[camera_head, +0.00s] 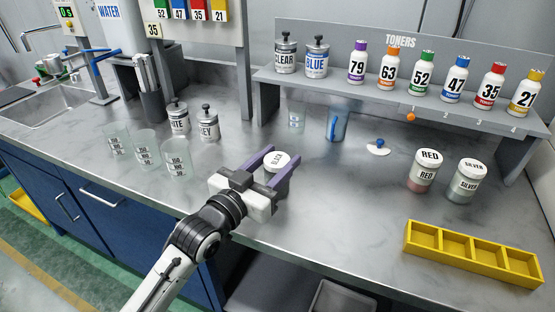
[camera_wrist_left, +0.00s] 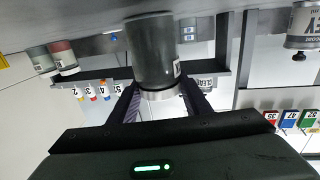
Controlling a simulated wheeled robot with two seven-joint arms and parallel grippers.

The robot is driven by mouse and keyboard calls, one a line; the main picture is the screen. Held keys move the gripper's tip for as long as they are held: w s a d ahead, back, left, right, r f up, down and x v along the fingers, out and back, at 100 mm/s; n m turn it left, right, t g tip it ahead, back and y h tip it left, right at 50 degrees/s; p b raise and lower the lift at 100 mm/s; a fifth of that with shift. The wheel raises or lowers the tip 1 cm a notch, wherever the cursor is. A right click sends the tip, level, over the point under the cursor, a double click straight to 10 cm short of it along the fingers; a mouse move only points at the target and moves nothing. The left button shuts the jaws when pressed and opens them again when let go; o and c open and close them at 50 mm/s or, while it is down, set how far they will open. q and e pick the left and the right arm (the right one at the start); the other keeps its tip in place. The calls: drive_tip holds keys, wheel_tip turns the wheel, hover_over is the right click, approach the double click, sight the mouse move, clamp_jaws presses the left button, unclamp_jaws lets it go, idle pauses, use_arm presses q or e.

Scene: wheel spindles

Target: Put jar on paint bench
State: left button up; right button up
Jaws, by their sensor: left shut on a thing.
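My left gripper (camera_head: 283,155) is shut on a jar (camera_head: 277,161) with a white lid marked BLACK. Its purple fingers lie on either side of the jar near the lid. The left wrist view is upside down and shows the grey jar (camera_wrist_left: 150,50) between the fingers (camera_wrist_left: 160,96). I cannot tell whether the jar's base touches the bench. The paint bench (camera_head: 330,210) is a grey marbled worktop over blue cabinets. A RED jar (camera_head: 426,172) and a SILVER jar (camera_head: 467,181) stand on it at the right. My right gripper is not in view.
Clear measuring cups (camera_head: 146,147) stand left of the gripper, with two pump-topped cans (camera_head: 208,125) behind. A blue-tinted cup (camera_head: 337,123) stands behind. A yellow compartment tray (camera_head: 470,253) lies front right. The TONERS shelf (camera_head: 400,92) spans the back.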

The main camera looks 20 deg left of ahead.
use_arm(q)
drive_tip(key=o, duration=1.2)
drive_tip(key=shift+o, duration=0.2)
drive_tip(key=shift+r, duration=0.2)
drive_tip(key=v, duration=1)
drive_tip(key=shift+s+f+b, duration=0.15)
drive_tip(key=shift+s+b, duration=0.15)
drive_tip(key=shift+s+a, duration=0.15)
drive_tip(key=shift+s, duration=0.55)
